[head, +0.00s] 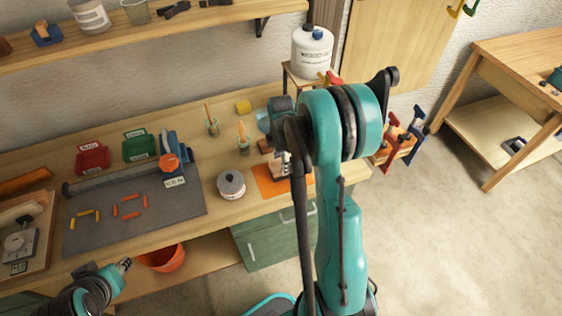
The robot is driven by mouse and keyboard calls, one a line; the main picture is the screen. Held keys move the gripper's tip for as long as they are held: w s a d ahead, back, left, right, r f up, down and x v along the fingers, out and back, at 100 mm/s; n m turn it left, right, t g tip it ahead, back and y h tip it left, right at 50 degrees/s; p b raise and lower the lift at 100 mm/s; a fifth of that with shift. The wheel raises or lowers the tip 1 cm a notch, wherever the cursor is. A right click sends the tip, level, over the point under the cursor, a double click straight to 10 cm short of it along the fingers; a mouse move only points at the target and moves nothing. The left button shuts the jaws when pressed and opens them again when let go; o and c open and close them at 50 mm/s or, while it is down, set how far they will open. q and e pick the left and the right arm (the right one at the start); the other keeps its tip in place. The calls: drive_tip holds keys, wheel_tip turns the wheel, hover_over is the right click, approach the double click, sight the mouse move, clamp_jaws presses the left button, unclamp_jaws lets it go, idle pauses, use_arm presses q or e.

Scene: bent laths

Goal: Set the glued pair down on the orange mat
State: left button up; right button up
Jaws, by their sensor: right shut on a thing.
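The orange mat (266,188) lies on the workbench near its front edge, partly hidden by my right arm. My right gripper (283,160) is over the mat, mostly hidden behind my own arm. It is shut on a small pale and dark piece (277,172), which seems to be the glued pair. I cannot tell whether the piece touches the mat. My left gripper (124,264) is at the lower left, in front of the bench and away from the mat. It is too small to tell whether its fingers are open.
A lidded grey pot (231,184) stands just left of the mat. A dark grey mat (130,212) with small orange and yellow pieces lies further left. Red (92,157) and green (138,146) bins stand behind it. A white jug (311,52) stands on a raised stand behind.

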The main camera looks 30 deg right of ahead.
drive_tip(key=shift+f+b, duration=0.55)
drive_tip(key=shift+f, duration=0.1)
drive_tip(key=o, duration=1.1)
drive_tip(key=shift+o, duration=0.2)
drive_tip(key=shift+r, duration=0.1)
wheel_tip(320, 180, up, 12)
drive_tip(key=s+a+f+m+t+b, duration=0.1)
drive_tip(key=s+a+m+t+b, duration=0.4)
drive_tip(key=s+a+m, duration=0.9)
drive_tip(key=a+m+t, duration=0.1)
drive_tip(key=a+t, duration=0.1)
drive_tip(key=a, duration=0.1)
drive_tip(key=shift+a+f, duration=0.15)
drive_tip(key=shift+a, duration=0.25)
